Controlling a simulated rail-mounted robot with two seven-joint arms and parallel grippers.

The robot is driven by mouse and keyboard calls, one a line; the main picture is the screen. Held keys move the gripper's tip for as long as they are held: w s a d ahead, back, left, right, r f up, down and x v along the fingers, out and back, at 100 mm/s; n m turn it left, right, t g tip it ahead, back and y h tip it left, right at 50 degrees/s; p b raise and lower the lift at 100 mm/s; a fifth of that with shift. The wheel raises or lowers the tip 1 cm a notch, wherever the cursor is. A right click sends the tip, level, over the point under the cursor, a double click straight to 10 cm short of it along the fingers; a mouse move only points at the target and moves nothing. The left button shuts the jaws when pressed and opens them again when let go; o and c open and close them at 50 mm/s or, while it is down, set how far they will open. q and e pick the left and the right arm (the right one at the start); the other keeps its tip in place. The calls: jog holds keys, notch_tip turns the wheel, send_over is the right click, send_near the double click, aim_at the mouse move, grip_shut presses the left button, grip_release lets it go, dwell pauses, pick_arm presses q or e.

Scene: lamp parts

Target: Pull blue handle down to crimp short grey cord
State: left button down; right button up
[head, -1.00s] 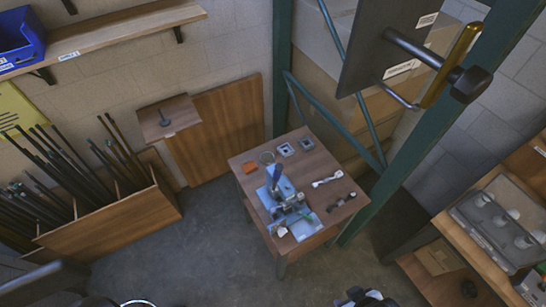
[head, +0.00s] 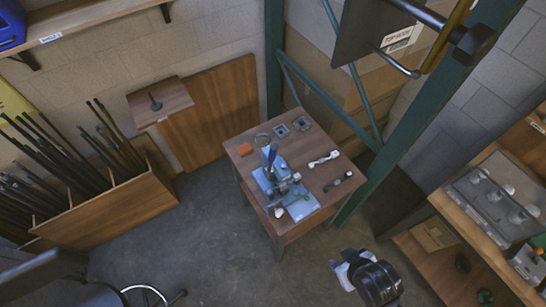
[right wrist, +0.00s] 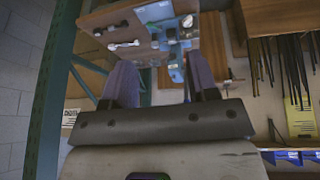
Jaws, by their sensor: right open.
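The blue handle (head: 269,156) stands up from a light-blue crimping press (head: 266,184) on a small wooden table (head: 240,157). In the right wrist view the table hangs at the top, with the handle (right wrist: 176,72) below the press. I cannot make out the short grey cord for certain; small white and green pieces lie at the press's front. My right gripper (head: 343,273) is at the lower middle of the head view, apart from the table and press. In its wrist view its two fingers (right wrist: 160,85) are spread and empty. My left gripper is not seen.
A white part (head: 323,160) and a dark part (head: 338,182) lie on the table's right side. A green post (head: 400,135) rises beside the table. A bin of dark rods (head: 110,212) stands left, and a workbench with a clear case (head: 492,205) stands right. Open floor lies in front.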

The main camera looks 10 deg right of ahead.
jog(key=w+d+f+n+t+b, duration=0.25)
jog(key=w+b, duration=0.35)
jog(key=w, duration=0.7)
jog(key=n+t+y+b, duration=0.1)
jog(key=t+y+b, duration=0.1)
jog(key=t+y, duration=0.65)
send_near(276, 153)
jog(key=x, duration=0.3)
jog(key=p+x, duration=0.1)
jog(key=x, duration=0.2)
jog(key=p+x, duration=0.1)
jog(key=x, duration=0.2)
jog(key=shift+w+f, duration=0.35)
jog(key=shift+x, duration=1.05)
jog(key=shift+f, duration=0.1)
jog(key=shift+c, duration=0.4)
grip_shut()
